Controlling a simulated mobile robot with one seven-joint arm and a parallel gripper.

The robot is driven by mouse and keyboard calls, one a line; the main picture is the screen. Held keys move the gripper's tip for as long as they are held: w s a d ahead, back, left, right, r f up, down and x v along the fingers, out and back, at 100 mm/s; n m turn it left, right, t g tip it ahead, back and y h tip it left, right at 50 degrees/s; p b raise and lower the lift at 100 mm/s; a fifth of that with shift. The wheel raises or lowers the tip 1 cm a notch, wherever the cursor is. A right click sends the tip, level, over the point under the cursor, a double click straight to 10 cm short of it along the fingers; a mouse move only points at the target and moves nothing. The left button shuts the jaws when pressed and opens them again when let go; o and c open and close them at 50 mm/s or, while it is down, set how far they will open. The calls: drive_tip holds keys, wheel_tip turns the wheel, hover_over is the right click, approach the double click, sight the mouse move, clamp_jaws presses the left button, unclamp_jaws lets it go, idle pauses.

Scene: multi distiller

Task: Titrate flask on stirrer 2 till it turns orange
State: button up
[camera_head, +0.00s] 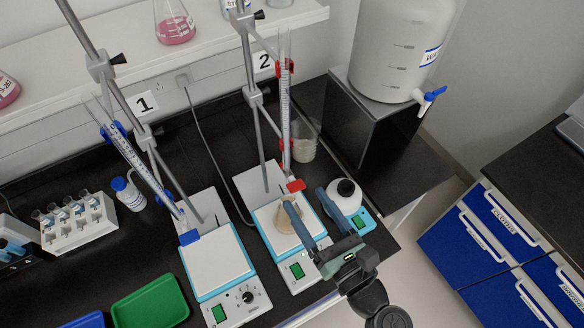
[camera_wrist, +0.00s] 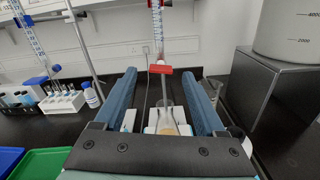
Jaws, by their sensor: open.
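Stirrer 2 (camera_head: 259,190) has a white plate, under the label 2 (camera_head: 264,62). A conical flask (camera_head: 284,221) with a little pale tan-orange liquid stands on it; it also shows in the wrist view (camera_wrist: 167,118). A burette with red clamps (camera_head: 285,105) stands upright above the flask. Its red stopcock (camera_head: 296,186) also shows in the wrist view (camera_wrist: 160,69). My gripper (camera_head: 305,197) is open and empty. Its fingers are spread to either side of the stopcock and flask in the wrist view (camera_wrist: 161,76). One finger partly hides the flask in the head view.
Stirrer 1 (camera_head: 215,260), with a blue-clamped burette (camera_head: 135,155), is left. A beaker (camera_head: 304,142) is behind. A large tank (camera_head: 400,50) stands on a black box (camera_head: 370,125).

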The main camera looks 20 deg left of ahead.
sight(295, 183)
drive_tip(key=p+x, duration=0.1)
drive_tip(key=x, duration=0.6)
drive_tip(key=shift+w+a+p, duration=0.25)
drive_tip(key=shift+p, duration=0.05)
